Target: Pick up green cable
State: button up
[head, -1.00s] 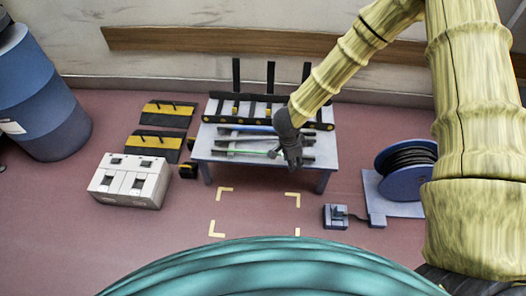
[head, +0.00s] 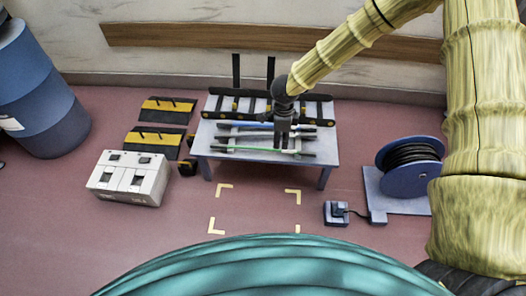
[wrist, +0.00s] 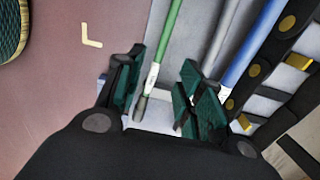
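The green cable (head: 250,149) lies along the front part of the light blue-grey table (head: 228,170), with a dark end at the right. My gripper (head: 282,147) points down over the table at the cable's right part. In the wrist view the green cable (wrist: 170,38) runs down between my two finger pads, with a white label and a dark end. The fingers (wrist: 160,75) are apart, one on each side of the cable, with a gap to each. I cannot tell the exact height above it.
A grey cable (wrist: 218,38) and a blue cable (wrist: 250,50) lie beside the green one. A black rack with uprights (head: 236,72) stands behind them. A cable reel (head: 410,177) is right, a white box (head: 128,178) left. The floor in front is clear.

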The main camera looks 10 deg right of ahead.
aim_at(279, 150)
jog(key=shift+s+a+f+b, duration=0.1)
jog(key=shift+a+f+b, duration=0.1)
jog(key=shift+f+b, duration=0.9)
jog(key=shift+a+f+b, duration=0.15)
jog(key=shift+f+b, duration=0.45)
jog(key=shift+f, duration=0.95)
grip_shut()
